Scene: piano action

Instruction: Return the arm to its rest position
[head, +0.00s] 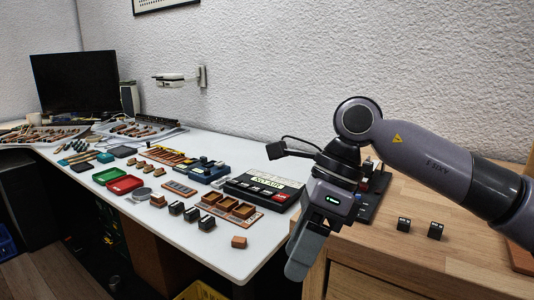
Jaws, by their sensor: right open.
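My right arm comes in from the right edge and reaches over the wooden cabinet. Its gripper (304,250) points down near the gap between the white table's right end and the cabinet's left edge. Nothing shows between its fingers, and it is open. One finger hides most of the other. My left arm and gripper do not show in the head view.
The white table (240,160) holds a black labelled device (262,187), a red tray (124,184), a green tray (108,174) and several small blocks. The wooden cabinet (400,255) carries two small black blocks. A monitor (76,83) stands far left.

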